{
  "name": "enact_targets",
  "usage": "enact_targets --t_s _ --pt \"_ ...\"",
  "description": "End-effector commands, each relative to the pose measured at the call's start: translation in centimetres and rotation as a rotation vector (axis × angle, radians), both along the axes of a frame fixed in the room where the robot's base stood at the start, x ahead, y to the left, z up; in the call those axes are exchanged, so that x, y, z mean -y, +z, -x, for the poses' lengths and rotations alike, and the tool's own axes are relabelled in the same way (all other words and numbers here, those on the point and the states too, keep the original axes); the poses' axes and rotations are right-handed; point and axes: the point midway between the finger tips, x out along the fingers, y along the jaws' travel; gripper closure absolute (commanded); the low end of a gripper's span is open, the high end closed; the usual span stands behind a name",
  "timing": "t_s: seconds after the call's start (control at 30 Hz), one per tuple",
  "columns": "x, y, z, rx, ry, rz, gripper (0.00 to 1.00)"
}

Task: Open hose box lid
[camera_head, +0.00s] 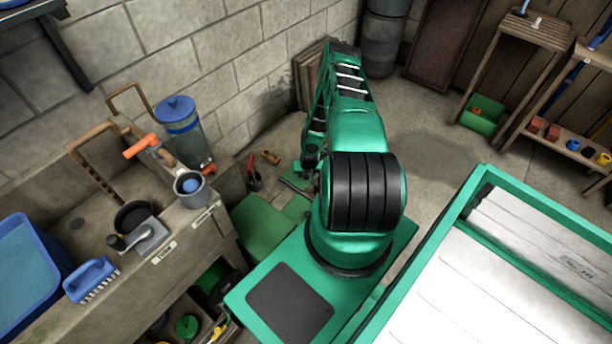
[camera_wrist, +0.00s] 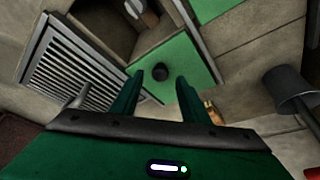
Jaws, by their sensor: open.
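I cannot tell the gap between fingertips and knob. In the head view, a green surface that may be this lid (camera_head: 262,227) lies on the floor side, partly behind my arm.
A slatted grey grate (camera_wrist: 75,65) lies left in the wrist view, and a grey cup-like tool (camera_wrist: 288,85) lies right. A cluttered bench (camera_head: 130,215) stands left in the head view. A wooden stool (camera_head: 535,35) stands at the back right.

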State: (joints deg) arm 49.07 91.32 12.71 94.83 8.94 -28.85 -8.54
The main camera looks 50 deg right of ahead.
Motion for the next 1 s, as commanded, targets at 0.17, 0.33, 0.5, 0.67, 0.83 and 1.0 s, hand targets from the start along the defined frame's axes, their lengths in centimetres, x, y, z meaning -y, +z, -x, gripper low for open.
enact_targets --t_s 0.17,0.33,0.5,0.67,0.83,1.0 --pt "0.4 -1.5 -0.5 0.000 0.001 0.000 0.59" --pt "0.5 -1.9 -0.6 -0.001 0.001 0.000 0.59" --pt "0.5 -1.9 -0.6 -0.001 0.001 0.000 0.59" --pt "0.5 -1.9 -0.6 -0.001 0.001 0.000 0.87" --pt "0.5 -1.9 -0.6 -0.001 0.001 0.000 1.00" --pt "0.5 -1.9 0.3 -0.003 0.002 0.000 1.00"
